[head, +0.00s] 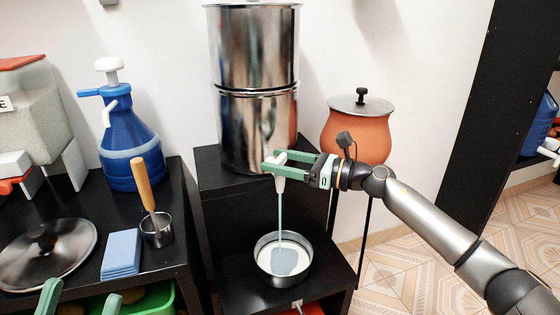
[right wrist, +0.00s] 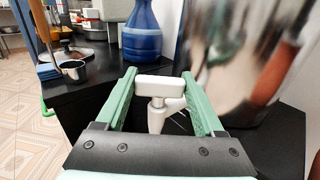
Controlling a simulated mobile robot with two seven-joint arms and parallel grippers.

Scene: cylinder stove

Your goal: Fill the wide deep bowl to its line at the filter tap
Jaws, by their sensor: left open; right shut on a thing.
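The metal bowl (head: 284,280) stands upright on the low black shelf below the filter tap. A thin stream runs from the white tap (head: 280,182) into it, and liquid covers its bottom. I cannot make out the fill line. The steel cylinder filter (head: 253,120) stands above on the black stand. My right gripper (head: 276,163) is shut on the tap's white lever; the lever also shows between the fingers in the right wrist view (right wrist: 160,86). My left gripper (head: 80,300) is open and empty at the bottom left edge, only its fingertips showing.
On the left black counter are a blue jug (head: 130,150), a steel lid (head: 45,252), blue cloths (head: 121,253) and a small cup (head: 157,232) with a wooden-handled tool. A green crate (head: 160,296) sits below. A lidded clay pot (head: 357,128) stands right of the filter.

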